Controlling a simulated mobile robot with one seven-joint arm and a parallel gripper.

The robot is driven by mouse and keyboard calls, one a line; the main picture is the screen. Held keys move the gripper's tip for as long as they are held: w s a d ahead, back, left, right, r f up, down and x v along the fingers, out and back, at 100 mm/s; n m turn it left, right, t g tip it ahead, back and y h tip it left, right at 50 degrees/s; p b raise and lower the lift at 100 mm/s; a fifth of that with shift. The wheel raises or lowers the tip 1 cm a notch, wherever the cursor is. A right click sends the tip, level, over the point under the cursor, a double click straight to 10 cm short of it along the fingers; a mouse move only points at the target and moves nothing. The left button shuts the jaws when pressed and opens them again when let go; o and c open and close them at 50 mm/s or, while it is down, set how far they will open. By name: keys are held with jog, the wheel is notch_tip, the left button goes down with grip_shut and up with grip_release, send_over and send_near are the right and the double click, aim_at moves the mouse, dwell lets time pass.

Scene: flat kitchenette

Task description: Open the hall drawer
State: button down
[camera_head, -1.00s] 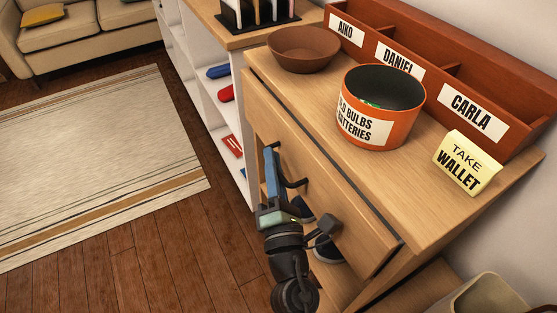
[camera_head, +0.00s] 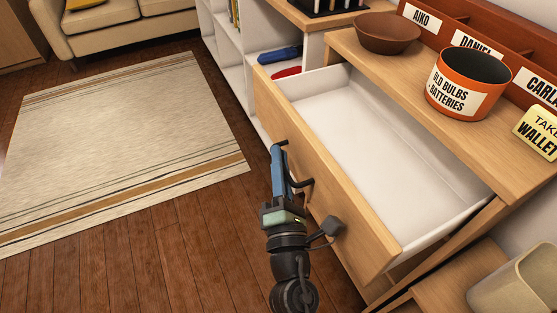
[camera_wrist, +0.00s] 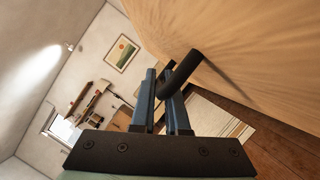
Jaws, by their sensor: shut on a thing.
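The hall drawer (camera_head: 325,180) is pulled well out of its wooden cabinet, and its white interior (camera_head: 375,140) looks empty. Its dark bar handle (camera_head: 302,183) is on the front panel. My gripper (camera_head: 279,160) is at the front of the drawer, with its blue fingers at the handle. In the wrist view my gripper (camera_wrist: 162,88) is shut on the dark handle (camera_wrist: 182,73), which runs between the fingers beside the wooden front panel. Part of the handle is hidden by my gripper in the head view.
On the cabinet top stand a brown bowl (camera_head: 388,32), an orange bin (camera_head: 468,84), a red-brown name organizer (camera_head: 490,24) and a yellow wallet sign (camera_head: 540,132). A beige container (camera_head: 515,285) is at lower right. The wooden floor (camera_head: 190,240) and striped rug (camera_head: 130,140) left of the drawer are clear.

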jog(key=shift+d, duration=0.1)
jog(key=c, duration=0.9)
grip_release()
jog(key=b+v, duration=0.2)
jog(key=v, duration=1.1)
jog(key=shift+f, duration=0.1)
